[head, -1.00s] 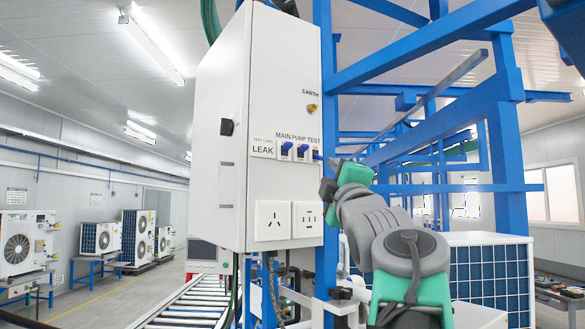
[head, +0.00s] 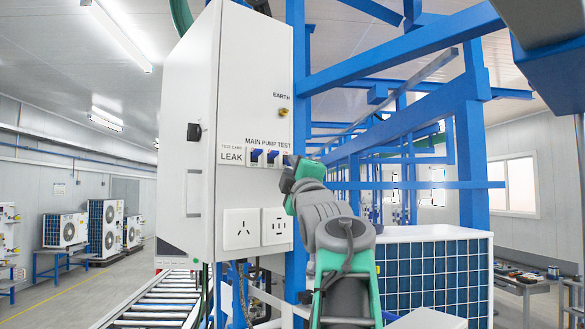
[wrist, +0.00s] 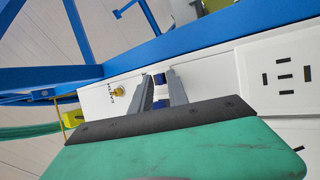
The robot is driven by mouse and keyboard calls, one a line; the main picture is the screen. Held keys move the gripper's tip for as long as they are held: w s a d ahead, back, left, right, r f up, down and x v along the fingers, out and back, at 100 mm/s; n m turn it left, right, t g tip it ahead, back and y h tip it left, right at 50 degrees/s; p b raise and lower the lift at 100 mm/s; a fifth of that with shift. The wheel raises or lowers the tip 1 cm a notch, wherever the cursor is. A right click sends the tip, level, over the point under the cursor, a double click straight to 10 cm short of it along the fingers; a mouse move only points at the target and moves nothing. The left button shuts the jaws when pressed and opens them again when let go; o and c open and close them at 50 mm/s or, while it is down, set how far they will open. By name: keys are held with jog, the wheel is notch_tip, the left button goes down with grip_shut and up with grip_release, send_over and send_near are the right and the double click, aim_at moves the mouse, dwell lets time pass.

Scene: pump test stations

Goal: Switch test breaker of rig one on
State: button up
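The white rig box (head: 235,60) carries a row of blue-levered breakers labelled MAIN, PUMP and TEST. The main breaker (head: 255,155) and the pump breaker (head: 272,157) show clearly in the head view. The test breaker, at the right end, is mostly hidden there behind my gripper (head: 288,170). In the wrist view my gripper (wrist: 161,80) has its two grey fingers apart, pointing at the panel. The blue test breaker lever (wrist: 160,78) shows between the fingertips. Whether they touch it, and its on or off position, I cannot tell.
Two sockets (head: 241,229) sit below the breakers and a brass earth terminal (head: 283,112) above. A blue frame post (head: 296,60) stands right beside the box. A roller conveyor (head: 150,312) runs at the lower left; a finned unit (head: 435,275) stands at the right.

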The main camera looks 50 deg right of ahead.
grip_shut()
jog(key=shift+r, duration=0.1)
jog(key=r+n+g+y, duration=0.1)
jog(key=n+g+y, duration=0.1)
jog(key=shift+s+a+r+g+y+p, duration=0.1)
jog(key=shift+s+r+g+y+p, duration=0.2)
jog(key=shift+r+g+p, duration=0.1)
dwell(0.3)
jog(key=shift+f, duration=0.1)
